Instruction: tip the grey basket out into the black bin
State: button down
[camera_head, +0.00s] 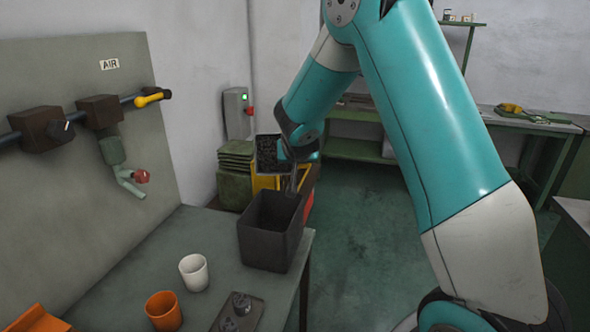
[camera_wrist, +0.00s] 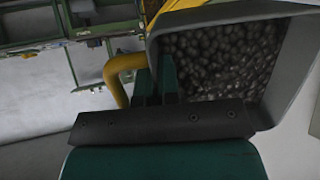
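The grey basket (camera_wrist: 225,12) fills the upper right of the wrist view and is full of small dark round parts. It has a yellow handle (camera_wrist: 122,72). My gripper (camera_wrist: 157,82) has its fingers close together at this handle, by the basket's near wall; the exact contact is partly hidden. In the head view the basket (camera_head: 268,156) hangs from my gripper (camera_head: 290,158), its mouth towards the camera. It is above and just behind the black bin (camera_head: 268,248). The bin stands upright at the table's far right corner, and its visible inside looks empty.
On the table (camera_head: 215,232) are a white cup (camera_head: 194,272), an orange cup (camera_head: 163,311) and a dark tray (camera_head: 238,312) with parts. A panel with an air line (camera_head: 80,115) stands at left. Stacked green crates (camera_head: 236,165) stand behind. Floor at right is clear.

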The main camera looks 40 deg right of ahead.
jog(key=shift+f+t+h+b, duration=0.3)
jog(key=shift+t+h+b, duration=0.45)
jog(key=shift+b, duration=1.85)
jog(key=t+b, duration=0.1)
jog(key=b, duration=0.2)
jog(key=shift+f, duration=0.2)
jog(key=t+h+b, duration=0.1)
jog(key=b, duration=0.5)
jog(key=shift+f+t, duration=0.25)
jog(key=shift+f, duration=0.1)
jog(key=b, duration=0.3)
jog(key=shift+w+f+t+h+b, duration=0.1)
jog(key=shift+f+t+h+b, duration=0.1)
jog(key=shift+t+h+b, duration=0.1)
jog(key=t+h+b, duration=0.1)
jog(key=b, duration=0.5)
jog(key=shift+d+f+t, duration=0.1)
jog(key=shift+f+t, duration=0.2)
jog(key=shift+f, duration=0.1)
jog(key=b, duration=0.3)
jog(key=shift+r+t, duration=0.1)
jog(key=shift+t, duration=0.3)
